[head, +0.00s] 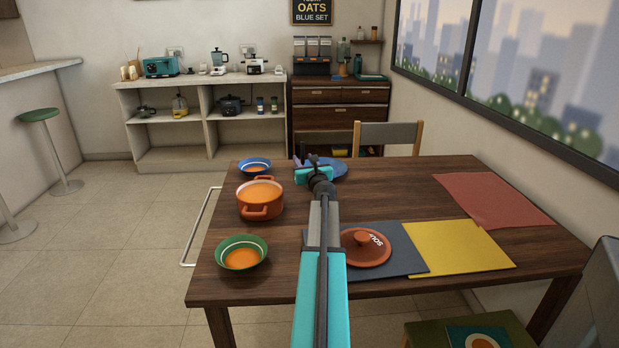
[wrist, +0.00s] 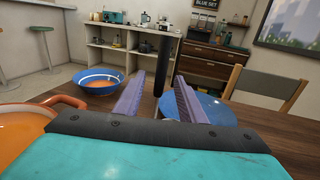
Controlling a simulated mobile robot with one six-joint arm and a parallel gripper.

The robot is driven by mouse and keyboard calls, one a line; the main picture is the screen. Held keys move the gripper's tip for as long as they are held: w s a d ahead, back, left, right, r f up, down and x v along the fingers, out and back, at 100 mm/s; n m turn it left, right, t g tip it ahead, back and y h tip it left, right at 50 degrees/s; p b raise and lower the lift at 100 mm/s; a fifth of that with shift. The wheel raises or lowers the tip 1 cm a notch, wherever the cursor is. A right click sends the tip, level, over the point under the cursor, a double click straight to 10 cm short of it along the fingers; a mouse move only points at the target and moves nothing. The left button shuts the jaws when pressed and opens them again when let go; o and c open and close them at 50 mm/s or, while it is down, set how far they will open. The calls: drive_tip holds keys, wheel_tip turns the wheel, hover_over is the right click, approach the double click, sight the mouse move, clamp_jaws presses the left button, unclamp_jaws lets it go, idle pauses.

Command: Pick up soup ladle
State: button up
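A black upright handle (wrist: 167,66), which looks like the soup ladle's, shows in the wrist view between the tips of my gripper's fingers (wrist: 160,88). A gap shows on the left of it, and I cannot see firm contact on either side. In the head view the dark handle (head: 302,151) is small, at my gripper (head: 308,168) over the table's far edge. My gripper is open, with purple fingers apart.
An orange pot (head: 260,198) of soup stands left of my arm, with a blue bowl (head: 255,166) behind and a green bowl (head: 241,253) in front. A blue plate (head: 338,171) lies just right of my gripper. A red lid (head: 365,248) and mats lie right; a chair (head: 389,134) stands behind.

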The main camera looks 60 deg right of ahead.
drive_tip(key=shift+x, duration=2.65)
drive_tip(key=shift+a, duration=0.1)
clamp_jaws()
